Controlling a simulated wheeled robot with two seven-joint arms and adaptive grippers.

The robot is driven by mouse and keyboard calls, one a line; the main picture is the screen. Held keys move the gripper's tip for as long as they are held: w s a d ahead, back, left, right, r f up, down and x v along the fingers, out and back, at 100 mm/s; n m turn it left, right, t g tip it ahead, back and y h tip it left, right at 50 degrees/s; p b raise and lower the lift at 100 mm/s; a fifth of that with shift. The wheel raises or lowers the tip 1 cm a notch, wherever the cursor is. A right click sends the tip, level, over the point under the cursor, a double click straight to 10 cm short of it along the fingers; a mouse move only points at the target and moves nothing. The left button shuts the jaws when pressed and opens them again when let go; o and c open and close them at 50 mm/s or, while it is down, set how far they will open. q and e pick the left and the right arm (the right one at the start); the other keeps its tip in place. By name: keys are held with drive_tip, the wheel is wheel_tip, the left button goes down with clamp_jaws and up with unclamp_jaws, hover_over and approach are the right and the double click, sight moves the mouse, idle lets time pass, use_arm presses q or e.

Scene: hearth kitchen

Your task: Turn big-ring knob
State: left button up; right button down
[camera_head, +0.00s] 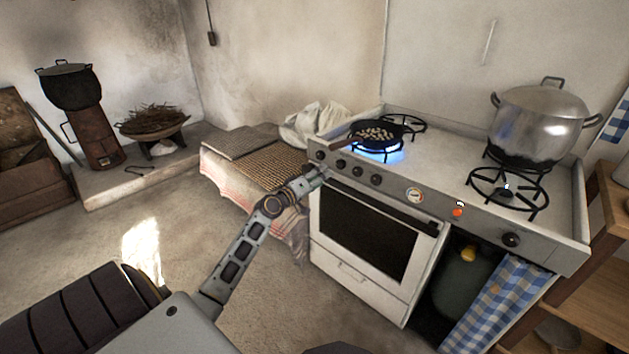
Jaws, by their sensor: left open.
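The white stove (440,135) has a front panel with a row of dark knobs (358,172) at its left. A single dark knob (510,240) sits at the panel's right end, below the large front-right ring (508,187). Which knob is the big-ring one is not labelled legibly. A small blue glow shows at that ring's centre. My left gripper (318,175) is open, close to the panel's left end, just below the leftmost knobs. Contact with a knob cannot be told. My right gripper is not in view.
A large steel pot (540,120) stands at the right. A wooden shelf (590,260) borders the stove's right side. Woven mats (262,165) lie on a low ledge at left. The floor at left is clear.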

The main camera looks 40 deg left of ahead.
use_arm(q)
drive_tip(key=shift+s+a, duration=0.1)
drive_tip(key=shift+s, duration=1.05)
